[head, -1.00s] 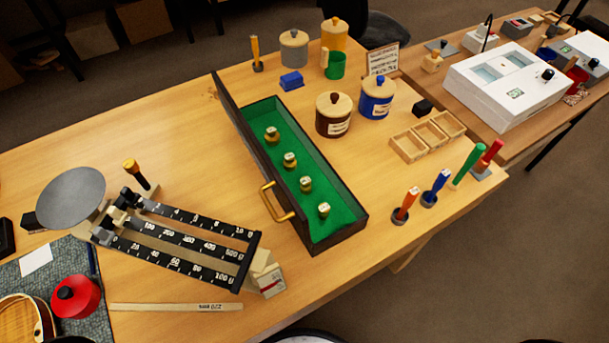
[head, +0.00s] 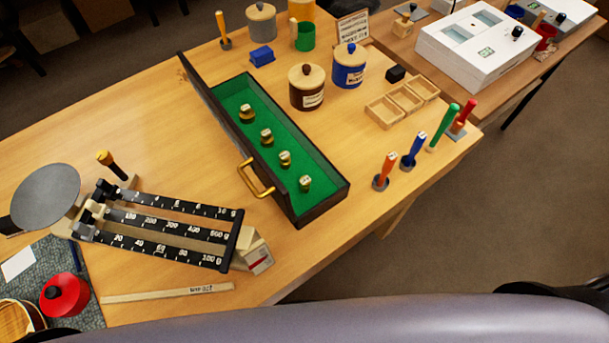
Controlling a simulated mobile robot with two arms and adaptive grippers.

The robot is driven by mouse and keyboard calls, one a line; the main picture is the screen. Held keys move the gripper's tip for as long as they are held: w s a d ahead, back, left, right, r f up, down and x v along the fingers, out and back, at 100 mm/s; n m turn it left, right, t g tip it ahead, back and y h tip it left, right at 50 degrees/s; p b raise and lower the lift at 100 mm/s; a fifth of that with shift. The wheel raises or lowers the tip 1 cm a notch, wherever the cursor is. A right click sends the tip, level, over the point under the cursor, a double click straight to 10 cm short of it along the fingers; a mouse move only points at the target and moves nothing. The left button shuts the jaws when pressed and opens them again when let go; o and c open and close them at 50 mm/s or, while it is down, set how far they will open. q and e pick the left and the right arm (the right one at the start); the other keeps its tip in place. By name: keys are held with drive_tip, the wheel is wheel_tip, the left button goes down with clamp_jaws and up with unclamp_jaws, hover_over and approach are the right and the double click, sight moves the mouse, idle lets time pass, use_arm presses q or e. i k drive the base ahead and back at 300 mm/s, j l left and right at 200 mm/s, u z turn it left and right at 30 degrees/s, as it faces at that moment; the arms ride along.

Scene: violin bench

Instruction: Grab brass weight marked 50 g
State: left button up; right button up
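Several brass weights stand in a row in a dark tray (head: 325,206) lined with green, with a brass handle (head: 255,178) on its left side. The farthest weight (head: 247,114) looks widest. Then come a second weight (head: 266,137), a third weight (head: 285,159) and the nearest weight (head: 305,184). Their markings are too small to read, so I cannot tell which is the 50 g one. Neither of my grippers is in view.
A beam balance (head: 165,223) with a round pan stands left of the tray, a wooden strip (head: 165,293) in front of it. Jars (head: 307,88), an empty divided wooden box (head: 403,103) and upright coloured-handled tools (head: 386,170) stand to the right. Bare tabletop lies between balance and tray.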

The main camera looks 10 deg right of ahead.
sight(284, 161)
drive_tip(key=k+l+z, duration=0.1)
drive_tip(key=k, duration=0.25)
drive_tip(key=k+l+z, duration=0.4)
drive_tip(key=z, duration=0.15)
